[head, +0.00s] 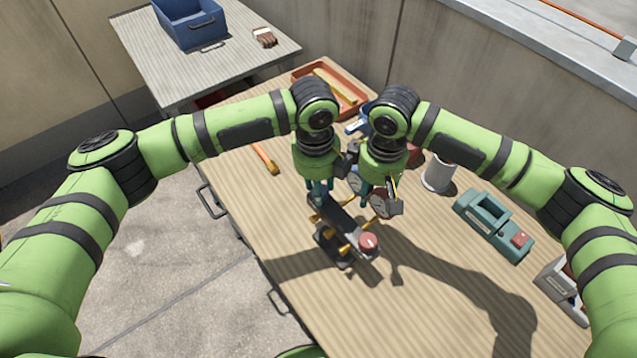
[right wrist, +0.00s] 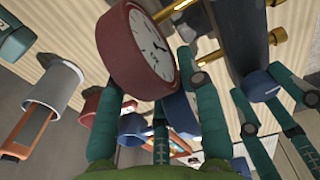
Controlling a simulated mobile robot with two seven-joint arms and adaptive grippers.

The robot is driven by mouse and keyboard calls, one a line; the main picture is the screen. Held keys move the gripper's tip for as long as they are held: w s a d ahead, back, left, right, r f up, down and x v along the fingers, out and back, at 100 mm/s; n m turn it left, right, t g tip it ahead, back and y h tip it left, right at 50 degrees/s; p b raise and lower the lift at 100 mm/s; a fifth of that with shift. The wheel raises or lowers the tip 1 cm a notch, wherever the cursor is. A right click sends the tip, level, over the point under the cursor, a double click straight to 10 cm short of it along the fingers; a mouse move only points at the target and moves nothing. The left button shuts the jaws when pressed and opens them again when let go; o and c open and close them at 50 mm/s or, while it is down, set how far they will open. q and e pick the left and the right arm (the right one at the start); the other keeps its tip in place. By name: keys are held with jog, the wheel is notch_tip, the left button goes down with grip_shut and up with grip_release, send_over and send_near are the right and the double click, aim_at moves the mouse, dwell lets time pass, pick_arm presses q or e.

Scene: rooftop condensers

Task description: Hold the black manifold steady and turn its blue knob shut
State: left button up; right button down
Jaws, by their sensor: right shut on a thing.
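The black manifold (head: 350,222) has gold pipe stubs, a red knob (head: 368,244) at its near end, and gauges on its right side. My right gripper (head: 378,190) is shut on the red-rimmed gauge (right wrist: 140,48), which lies between its fingers in the right wrist view. The manifold body (right wrist: 238,35) shows beyond it. My left gripper (head: 318,192) is at the manifold's far end. In the right wrist view its fingers are beside a blue round part (right wrist: 262,86), which looks like the blue knob; contact is unclear. In the head view, that knob is hidden.
An orange-handled tool (head: 266,158) lies at left. A blue bin (head: 190,22) stands on a second table. The front table area is clear.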

pick_arm(q)
jog(key=shift+w+a+m, duration=0.1)
jog(key=shift+w+m, duration=0.05)
jog(key=shift+m, duration=1.35)
pick_arm(e)
jog(key=shift+s+a, duration=0.1)
pick_arm(q)
jog(key=o, duration=1.1)
jog(key=shift+r, duration=0.1)
notch_tip(320, 180, up, 12)
jog(key=shift+a+f, duration=0.1)
jog(key=shift+a, duration=0.05)
pick_arm(e)
jog(key=c, duration=0.7)
grip_release()
jog(key=shift+o, duration=0.3)
